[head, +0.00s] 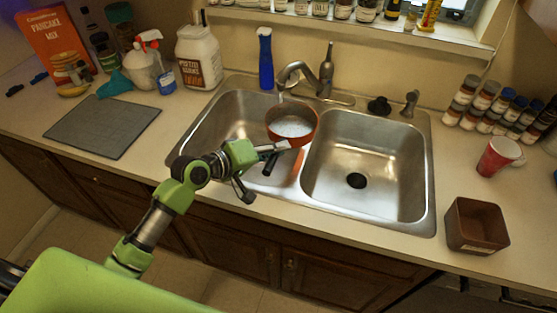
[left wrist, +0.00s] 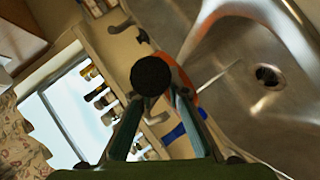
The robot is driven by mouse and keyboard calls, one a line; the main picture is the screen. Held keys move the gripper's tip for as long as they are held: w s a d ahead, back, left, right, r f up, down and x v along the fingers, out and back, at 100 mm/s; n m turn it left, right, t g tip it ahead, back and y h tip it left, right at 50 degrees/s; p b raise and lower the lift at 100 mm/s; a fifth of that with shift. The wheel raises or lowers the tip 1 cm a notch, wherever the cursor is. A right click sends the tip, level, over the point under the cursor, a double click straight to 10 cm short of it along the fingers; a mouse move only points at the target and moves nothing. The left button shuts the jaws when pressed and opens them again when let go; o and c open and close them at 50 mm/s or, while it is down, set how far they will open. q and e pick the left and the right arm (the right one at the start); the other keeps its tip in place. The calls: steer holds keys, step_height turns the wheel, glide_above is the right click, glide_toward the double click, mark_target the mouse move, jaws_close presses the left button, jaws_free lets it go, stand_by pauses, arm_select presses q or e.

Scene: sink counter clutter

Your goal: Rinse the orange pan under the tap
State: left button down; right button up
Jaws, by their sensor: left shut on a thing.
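The orange pan (head: 291,138) is held upright over the sink, near the divider between its two basins. Whitish, foamy-looking water (head: 291,125) shows inside it. The tap (head: 291,72) has its spout above the pan's back left side, with a thin pale stream below it. My left gripper (head: 278,148) is shut on the pan's dark handle at the front of the pan. In the left wrist view, the round black handle end (left wrist: 151,76) stands between the fingers and hides most of the orange pan (left wrist: 184,82). A thin white streak (left wrist: 218,76) beside it looks like water. My right gripper is not in view.
The right basin (head: 365,165) is empty. A blue bottle (head: 265,60) stands behind the sink. A grey mat (head: 103,126) lies at the left.

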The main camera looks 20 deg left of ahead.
mark_target(272, 133)
arm_select(q)
steer(key=shift+w+a+f+b, duration=0.3)
steer(key=shift+w+a+b, duration=0.25)
steer(key=shift+w+b, duration=0.6)
steer(key=shift+w+a+f+b, duration=0.3)
steer(key=shift+w+a+b, duration=0.35)
steer(key=shift+w, duration=0.85)
steer(key=shift+w+a+f+b, duration=0.3)
steer(key=shift+w+a+b, duration=0.1)
steer(key=shift+w+b, duration=0.8)
steer(key=shift+w+d+r+p, duration=0.1)
steer(key=shift+w+d+p, duration=0.05)
steer(key=shift+p, duration=0.15)
steer(key=shift+w+d, duration=0.2)
steer(key=shift+d, duration=0.25)
steer(key=shift+a, duration=0.1)
